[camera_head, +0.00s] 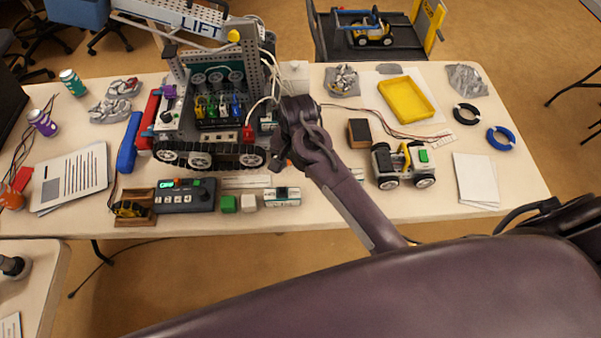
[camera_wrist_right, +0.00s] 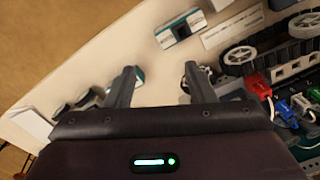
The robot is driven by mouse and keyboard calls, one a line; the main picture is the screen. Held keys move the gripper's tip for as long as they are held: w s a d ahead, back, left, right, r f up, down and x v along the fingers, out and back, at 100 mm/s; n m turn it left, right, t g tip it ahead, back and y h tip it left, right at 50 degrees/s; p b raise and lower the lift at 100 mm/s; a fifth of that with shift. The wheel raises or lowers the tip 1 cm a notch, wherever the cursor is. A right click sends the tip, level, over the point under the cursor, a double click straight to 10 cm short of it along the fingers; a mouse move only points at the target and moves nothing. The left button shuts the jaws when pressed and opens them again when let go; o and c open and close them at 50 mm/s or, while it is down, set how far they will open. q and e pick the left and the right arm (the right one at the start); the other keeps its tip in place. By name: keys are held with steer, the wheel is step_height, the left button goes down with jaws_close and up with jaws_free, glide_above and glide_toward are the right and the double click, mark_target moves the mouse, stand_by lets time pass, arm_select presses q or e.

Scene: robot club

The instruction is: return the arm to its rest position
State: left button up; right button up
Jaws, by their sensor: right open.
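My right arm (camera_head: 345,195) reaches from the lower right over the middle of the table. My right gripper (camera_head: 279,160) is above the table just right of the tracked robot (camera_head: 212,155). In the right wrist view the two fingers of the right gripper (camera_wrist_right: 160,78) stand apart, with nothing between them but tabletop. My left gripper is not in view.
The table (camera_head: 300,215) is crowded. A wheeled car (camera_head: 402,165) and yellow tray (camera_head: 406,99) stand right of my arm. The lift frame (camera_head: 257,75) rises at the back.

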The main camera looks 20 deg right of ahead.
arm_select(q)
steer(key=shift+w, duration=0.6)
